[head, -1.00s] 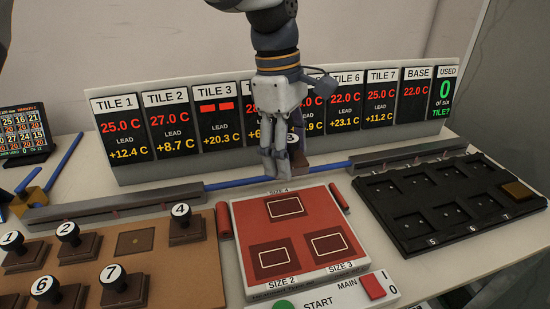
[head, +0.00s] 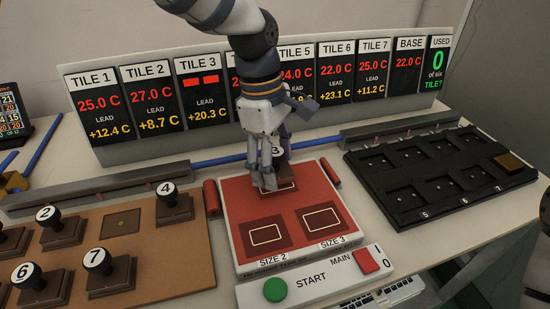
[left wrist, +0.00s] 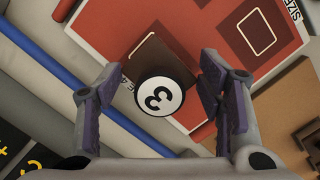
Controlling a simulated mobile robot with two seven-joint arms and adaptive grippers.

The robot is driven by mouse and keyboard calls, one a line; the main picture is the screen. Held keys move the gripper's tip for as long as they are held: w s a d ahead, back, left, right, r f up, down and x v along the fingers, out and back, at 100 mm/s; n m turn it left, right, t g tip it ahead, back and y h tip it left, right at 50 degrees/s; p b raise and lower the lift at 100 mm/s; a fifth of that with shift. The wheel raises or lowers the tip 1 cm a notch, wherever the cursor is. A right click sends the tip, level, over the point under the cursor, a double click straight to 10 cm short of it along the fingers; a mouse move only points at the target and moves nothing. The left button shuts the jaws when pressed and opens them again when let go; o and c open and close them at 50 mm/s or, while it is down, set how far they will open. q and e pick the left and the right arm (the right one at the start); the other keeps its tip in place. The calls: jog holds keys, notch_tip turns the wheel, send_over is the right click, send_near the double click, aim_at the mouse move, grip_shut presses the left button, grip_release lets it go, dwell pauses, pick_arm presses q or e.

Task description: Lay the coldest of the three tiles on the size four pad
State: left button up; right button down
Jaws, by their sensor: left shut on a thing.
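My left gripper (head: 268,180) is shut on the tile with the white knob marked 3 (head: 277,151). In the left wrist view this tile's brown base (left wrist: 150,58) is between the fingers, over the red plate. The SIZE 2 pad (head: 266,235) and SIZE 3 pad (head: 322,221) are bare. Tiles 2 (head: 60,228), 4 (head: 173,205), 6 (head: 42,285) and 7 (head: 106,272) stand on the brown board. My right gripper is not in view.
The display (head: 196,93) behind shows TILE 3 with red bars instead of a temperature, lead +20.3 C. Red rollers (head: 211,198) flank the plate. A black slotted tray (head: 425,214) is at right. The START button (head: 275,289) and red MAIN switch (head: 366,261) are in front.

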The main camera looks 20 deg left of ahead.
pick_arm(q)
jog(key=shift+f, duration=0.85)
jog(key=o, duration=1.3)
jog(key=shift+o, duration=0.2)
notch_tip(320, 180, up, 12)
jog(key=a, duration=0.1)
jog(key=shift+w+a, duration=0.2)
jog(key=shift+a, duration=0.2)
jog(key=shift+f, duration=0.1)
